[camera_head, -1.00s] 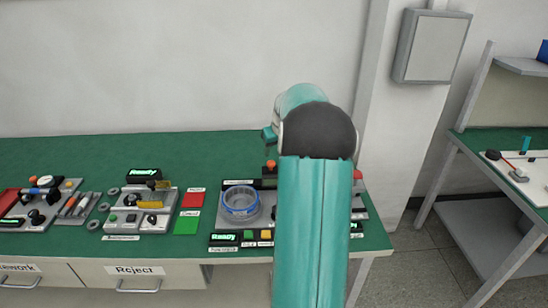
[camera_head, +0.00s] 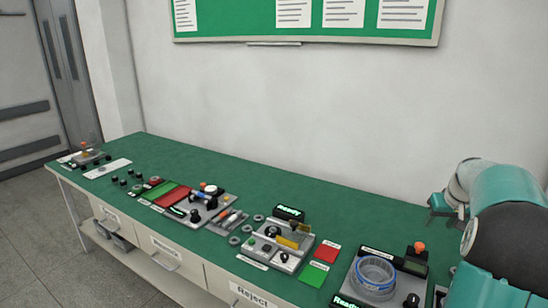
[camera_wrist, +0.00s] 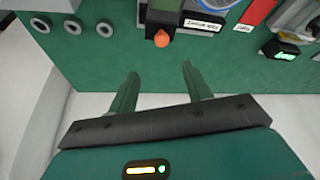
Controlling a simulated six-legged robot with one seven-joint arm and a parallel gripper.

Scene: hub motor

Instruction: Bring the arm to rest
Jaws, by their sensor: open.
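My teal arm (camera_head: 510,195) stands at the right edge of the head view, bent over the right end of the green bench (camera_head: 210,165). My gripper (camera_wrist: 158,84) shows in the wrist view with its two green fingers apart and nothing between them. An orange knob (camera_wrist: 162,39) on a dark green and grey device lies beyond the fingertips, with a gap of bare green bench top between. In the head view my gripper (camera_head: 447,204) is small and partly hidden by the arm.
A round clear bowl with a blue ring (camera_head: 374,275), red (camera_head: 327,251) and green (camera_head: 314,273) squares, and several small stations line the bench front. Three grey rings (camera_wrist: 73,26) lie at the wrist view's upper left. The bench's rear strip is clear. A notice board (camera_head: 300,22) hangs above.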

